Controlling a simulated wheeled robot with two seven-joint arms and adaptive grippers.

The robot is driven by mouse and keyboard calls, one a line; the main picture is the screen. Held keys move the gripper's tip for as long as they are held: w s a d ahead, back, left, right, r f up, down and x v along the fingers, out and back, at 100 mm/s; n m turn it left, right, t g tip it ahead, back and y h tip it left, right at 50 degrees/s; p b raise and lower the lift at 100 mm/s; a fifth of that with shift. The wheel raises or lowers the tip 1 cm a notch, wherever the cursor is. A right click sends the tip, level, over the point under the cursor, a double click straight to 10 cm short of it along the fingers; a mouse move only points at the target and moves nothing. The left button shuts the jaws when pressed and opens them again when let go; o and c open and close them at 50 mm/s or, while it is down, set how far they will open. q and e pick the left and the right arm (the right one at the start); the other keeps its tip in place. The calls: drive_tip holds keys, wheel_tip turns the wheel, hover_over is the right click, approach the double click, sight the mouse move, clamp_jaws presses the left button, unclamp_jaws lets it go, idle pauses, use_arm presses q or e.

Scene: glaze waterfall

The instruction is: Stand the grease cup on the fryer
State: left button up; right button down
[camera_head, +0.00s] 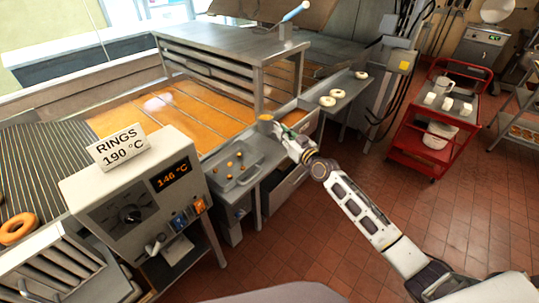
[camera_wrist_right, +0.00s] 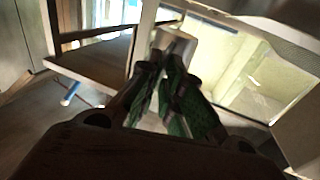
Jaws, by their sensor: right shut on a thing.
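A small yellowish cup, seemingly the grease cup (camera_head: 265,118), is at the tip of my right gripper (camera_head: 276,126), near the front edge of the fryer (camera_head: 222,149) by a steel post. The gripper is shut on it; I cannot tell whether the cup touches the surface below. In the right wrist view, the green-padded fingers (camera_wrist_right: 168,75) close together on a pale grey piece (camera_wrist_right: 176,42), seemingly the cup. The fryer holds orange oil (camera_head: 190,112). My left gripper is not in view.
A steel tray with crumbs (camera_head: 238,172) sits in front of the fryer. The control box (camera_head: 122,215) carries a "RINGS 190 °C" sign (camera_head: 119,147). A steel rack (camera_head: 230,45) stands over the oil. A red cart (camera_head: 430,125) stands at the right on open floor.

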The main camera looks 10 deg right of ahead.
drive_tip(key=b, duration=0.1)
hover_over(282, 157)
drive_tip(key=shift+a+f, duration=0.15)
drive_tip(key=shift+f, duration=2.1)
drive_tip(key=shift+f+b, duration=0.85)
drive_tip(key=shift+f, duration=1.2)
drive_tip(key=shift+f, duration=0.1)
drive_tip(key=c, duration=2)
unclamp_jaws()
drive_tip(key=shift+s+f, duration=0.1)
drive_tip(key=shift+f, duration=0.05)
drive_tip(key=shift+c, duration=0.2)
drive_tip(key=o, duration=0.4)
drive_tip(key=shift+o, duration=0.2)
drive_tip(key=shift+r, duration=0.2)
